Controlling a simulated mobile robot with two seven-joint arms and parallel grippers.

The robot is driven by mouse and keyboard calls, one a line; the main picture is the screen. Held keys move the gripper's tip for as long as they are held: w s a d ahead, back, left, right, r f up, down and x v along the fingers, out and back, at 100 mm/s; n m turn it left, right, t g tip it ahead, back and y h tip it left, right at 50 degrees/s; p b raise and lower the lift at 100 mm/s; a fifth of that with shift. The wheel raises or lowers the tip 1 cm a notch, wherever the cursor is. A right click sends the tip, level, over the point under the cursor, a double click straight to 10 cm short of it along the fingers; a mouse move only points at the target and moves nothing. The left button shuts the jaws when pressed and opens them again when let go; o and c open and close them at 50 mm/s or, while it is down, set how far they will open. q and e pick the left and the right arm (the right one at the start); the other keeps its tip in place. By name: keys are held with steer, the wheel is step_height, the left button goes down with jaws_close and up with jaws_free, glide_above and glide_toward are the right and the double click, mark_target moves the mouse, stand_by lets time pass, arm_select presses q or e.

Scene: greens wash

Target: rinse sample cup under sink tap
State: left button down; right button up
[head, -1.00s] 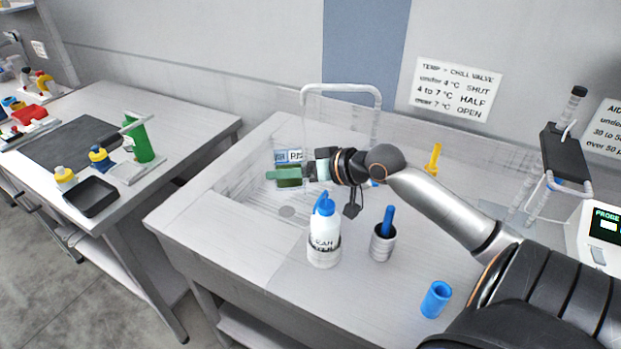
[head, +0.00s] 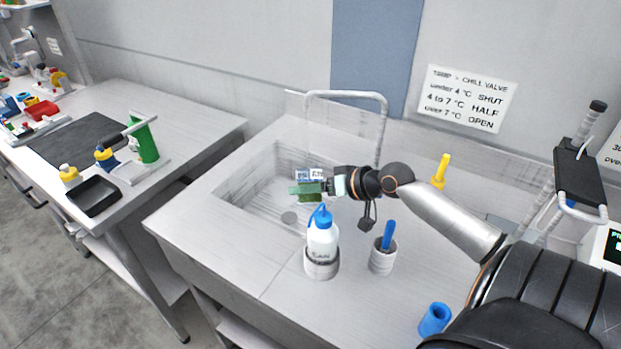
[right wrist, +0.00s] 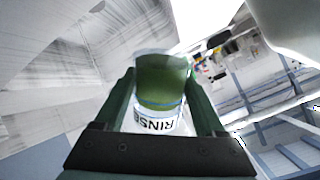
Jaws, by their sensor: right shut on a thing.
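My right gripper (head: 308,189) is shut on the sample cup (head: 312,198), which holds something green and carries a white label. In the right wrist view the cup (right wrist: 162,82) sits between the two fingers, its label reading "RINSE". The cup is over the sink basin (head: 250,193), apart from its walls. The sink tap (head: 345,95) is a pale arched pipe behind; its left end hangs above the cup in the picture. I cannot tell whether water runs or whether the cup is exactly under the spout. My left gripper is not in view.
A white bottle with a blue cap (head: 322,240) stands in a holder in front of the cup. A grey pot with a blue handle (head: 383,255), a blue cup (head: 435,319) and a yellow item (head: 441,170) are to the right. The counter's left front is clear.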

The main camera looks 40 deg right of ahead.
mark_target(309, 181)
steer(key=shift+w+d+f, duration=0.2)
steer(key=shift+w+d, duration=0.4)
steer(key=shift+w, duration=0.05)
steer(key=w+d+f+b, duration=0.2)
steer(key=w+d+b, duration=0.1)
steer(key=w+b, duration=0.1)
steer(key=shift+w+d+b, duration=0.25)
steer(key=shift+d+b, duration=0.1)
steer(key=shift+b, duration=0.25)
steer(key=shift+w+d+f+b, duration=0.2)
steer(key=shift+w+d+b, duration=0.3)
steer(key=shift+w+b, duration=0.15)
steer(key=shift+w+d+f+b, duration=0.25)
steer(key=shift+w+d+b, duration=0.3)
steer(key=shift+w+b, duration=0.05)
steer(key=shift+w+d+f+b, duration=0.2)
steer(key=shift+w+d+b, duration=0.3)
steer(key=shift+w+b, duration=0.15)
steer(key=shift+s+a+r+p, duration=0.5)
steer(key=shift+s+a+p, duration=0.55)
steer(key=shift+s+p, duration=0.35)
steer(key=shift+s+a+r+p, duration=0.5)
steer(key=shift+s+a+p, duration=0.65)
steer(key=shift+p, duration=0.45)
steer(key=shift+s+a+r+p, duration=0.5)
steer(key=shift+s+a+p, duration=0.5)
steer(key=shift+s+p, duration=0.45)
steer(key=shift+w, duration=0.15)
